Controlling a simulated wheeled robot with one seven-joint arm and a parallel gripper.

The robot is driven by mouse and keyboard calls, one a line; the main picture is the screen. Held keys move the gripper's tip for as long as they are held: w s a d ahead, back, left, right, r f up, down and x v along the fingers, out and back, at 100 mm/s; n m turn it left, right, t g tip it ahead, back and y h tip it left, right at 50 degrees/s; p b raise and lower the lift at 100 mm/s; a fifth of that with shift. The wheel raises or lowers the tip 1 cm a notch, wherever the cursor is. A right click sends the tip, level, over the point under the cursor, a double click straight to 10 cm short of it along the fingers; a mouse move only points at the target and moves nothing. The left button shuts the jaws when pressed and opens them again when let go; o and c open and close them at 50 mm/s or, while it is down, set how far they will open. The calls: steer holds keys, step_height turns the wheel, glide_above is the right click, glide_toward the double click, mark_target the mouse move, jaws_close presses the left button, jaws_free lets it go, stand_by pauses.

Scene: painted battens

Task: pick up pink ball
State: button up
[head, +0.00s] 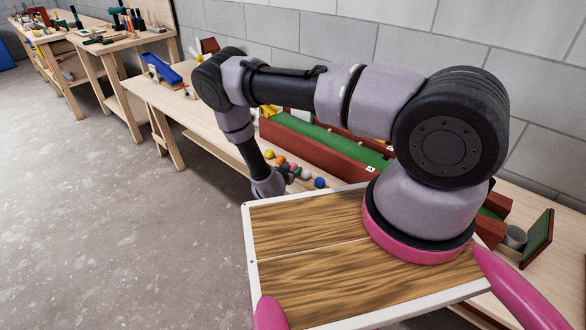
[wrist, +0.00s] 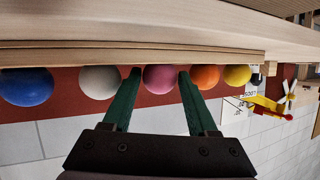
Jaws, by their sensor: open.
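The pink ball (wrist: 161,79) sits in a row of balls, between a white ball (wrist: 100,82) and an orange ball (wrist: 205,77). It also shows small in the head view (head: 293,167), partly hidden by my gripper. My gripper (wrist: 160,72) is open and empty in the wrist view, its two green fingers reaching toward the row. The fingertips appear on either side of the pink ball, one near the white ball and one near the orange ball. I cannot tell whether they touch it.
A blue ball (wrist: 26,87) and a yellow ball (wrist: 237,76) end the row. A wooden ledge (wrist: 130,57) runs along the balls. A red-brown box with a green top (head: 320,145) stands behind. A yellow toy plane (wrist: 267,106) is nearby.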

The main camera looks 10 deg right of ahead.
jaws_close()
